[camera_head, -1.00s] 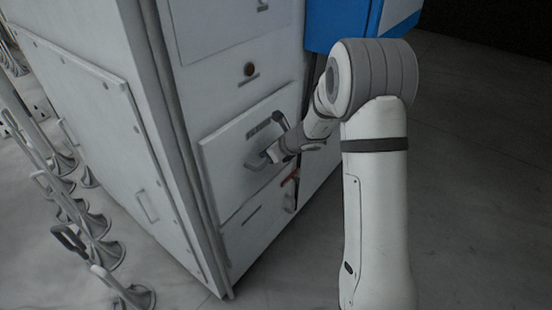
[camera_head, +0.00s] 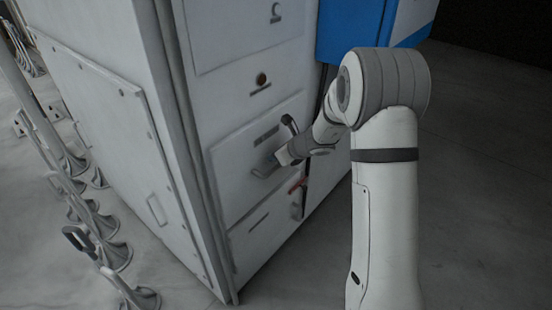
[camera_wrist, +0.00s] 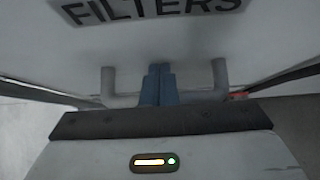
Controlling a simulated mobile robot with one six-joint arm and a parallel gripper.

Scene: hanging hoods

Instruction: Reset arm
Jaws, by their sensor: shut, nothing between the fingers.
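My gripper (camera_head: 283,158) is at the front of a grey cabinet drawer (camera_head: 240,150), beside its pale bar handle (camera_head: 264,171). In the wrist view the two blue fingers (camera_wrist: 158,84) are together with nothing between them. They lie across the middle of the handle (camera_wrist: 220,76), between its two posts, and hide part of the bar. I cannot tell whether they touch it. The drawer face carries a label reading "FILTERS" (camera_wrist: 150,10).
The tall grey cabinet (camera_head: 95,80) fills the left and middle. A blue unit (camera_head: 350,28) stands behind my arm. Several metal posts with flared bases (camera_head: 115,255) line the left floor. A red-orange part (camera_head: 298,186) is near the gripper. Floor (camera_head: 480,200) at right is clear.

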